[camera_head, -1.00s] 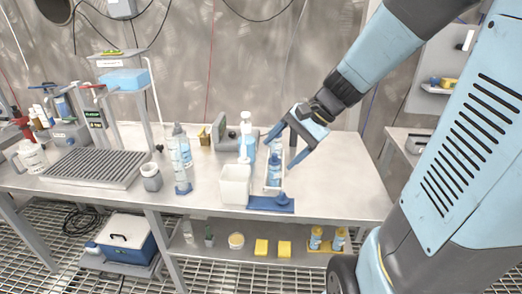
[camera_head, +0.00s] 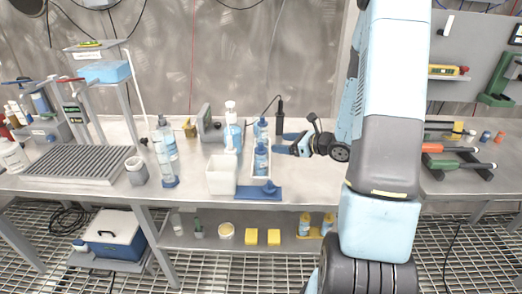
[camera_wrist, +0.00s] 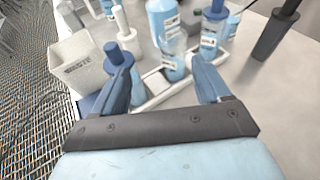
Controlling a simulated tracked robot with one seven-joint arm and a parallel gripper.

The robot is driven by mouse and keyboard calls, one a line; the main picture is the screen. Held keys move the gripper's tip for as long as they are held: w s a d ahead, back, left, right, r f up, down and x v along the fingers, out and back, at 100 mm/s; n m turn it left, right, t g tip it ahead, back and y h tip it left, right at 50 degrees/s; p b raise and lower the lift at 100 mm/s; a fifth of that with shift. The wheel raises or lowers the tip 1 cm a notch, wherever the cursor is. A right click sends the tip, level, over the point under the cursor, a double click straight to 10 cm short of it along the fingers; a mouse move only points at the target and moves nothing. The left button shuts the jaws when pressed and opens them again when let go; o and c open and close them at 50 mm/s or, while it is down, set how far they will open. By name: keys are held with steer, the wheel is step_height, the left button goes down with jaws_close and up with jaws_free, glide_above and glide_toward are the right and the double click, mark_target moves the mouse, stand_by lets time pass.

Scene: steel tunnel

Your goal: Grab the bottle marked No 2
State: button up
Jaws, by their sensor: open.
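I cannot read a No 2 mark on either. My gripper (camera_head: 289,144) is low, just right of the tray, its fingers pointing left. In the wrist view, the open, empty fingers (camera_wrist: 160,62) extend toward the tray rim (camera_wrist: 152,95). A labelled light-blue bottle (camera_wrist: 172,58) stands beyond and between the fingertips. Another labelled bottle (camera_wrist: 212,32) stands beyond the right fingertip. Their label text is too small to read.
A white waste bin (camera_head: 221,176) stands left of the tray; a blue holder (camera_head: 258,192) lies in front. A taller white-topped bottle (camera_head: 231,132) stands behind the bin. A black upright tool (camera_head: 279,118) stands behind my gripper. Clear bottles (camera_head: 165,155) stand farther left.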

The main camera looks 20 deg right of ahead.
mark_target(258, 141)
steer(key=shift+m+t+h, duration=0.4)
steer(key=shift+m, duration=0.2)
steer(key=x, duration=0.4)
steer(key=d+f+x, duration=0.1)
steer(key=x, duration=0.9)
steer(key=shift+w+d+f, duration=0.25)
steer(key=shift+d, duration=0.05)
steer(key=shift+c, duration=0.4)
steer(key=c, duration=1)
steer(key=shift+r, duration=0.1)
